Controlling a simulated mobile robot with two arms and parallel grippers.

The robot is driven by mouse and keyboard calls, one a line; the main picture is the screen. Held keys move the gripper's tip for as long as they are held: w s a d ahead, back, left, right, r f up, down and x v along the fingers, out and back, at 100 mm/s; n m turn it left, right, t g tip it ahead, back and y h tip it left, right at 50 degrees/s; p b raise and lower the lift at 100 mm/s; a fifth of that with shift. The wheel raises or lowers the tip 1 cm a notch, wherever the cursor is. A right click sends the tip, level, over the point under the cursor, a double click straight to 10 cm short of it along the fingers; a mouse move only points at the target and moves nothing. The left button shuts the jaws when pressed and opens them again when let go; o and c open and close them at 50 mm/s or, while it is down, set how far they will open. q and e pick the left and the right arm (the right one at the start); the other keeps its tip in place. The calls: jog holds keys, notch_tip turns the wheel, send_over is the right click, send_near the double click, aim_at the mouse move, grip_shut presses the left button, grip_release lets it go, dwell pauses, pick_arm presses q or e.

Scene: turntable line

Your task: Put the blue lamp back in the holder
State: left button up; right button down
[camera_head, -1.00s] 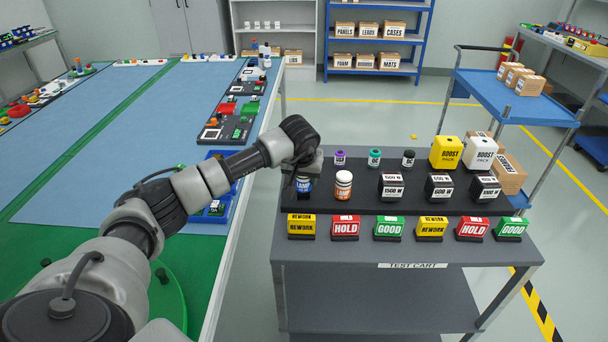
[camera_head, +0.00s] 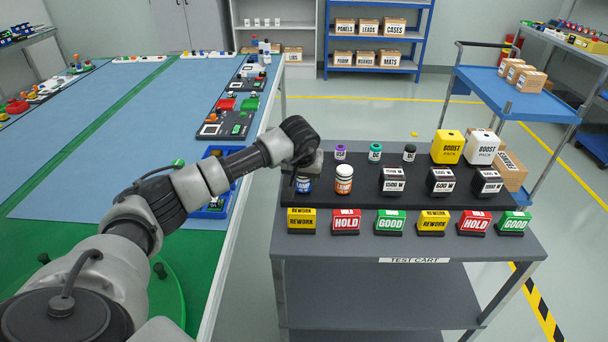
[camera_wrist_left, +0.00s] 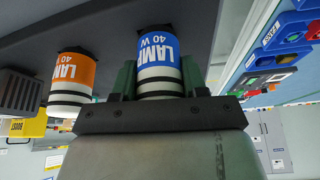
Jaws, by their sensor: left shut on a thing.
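The orange lamp (camera_head: 344,180) stands just to the right. My right gripper is not in view.
Red, green and yellow signs (camera_head: 346,221) line the front of the test cart (camera_head: 415,248). The blue-topped worktable (camera_head: 130,130) is at left.

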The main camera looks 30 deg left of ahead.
pick_arm(q)
jog(key=o, duration=1.1)
jog(key=b+v, duration=0.1)
jog(key=v, duration=0.9)
jog(key=shift+s+r, duration=0.2)
jog(key=shift+r, duration=0.15)
jog(key=shift+d, duration=0.1)
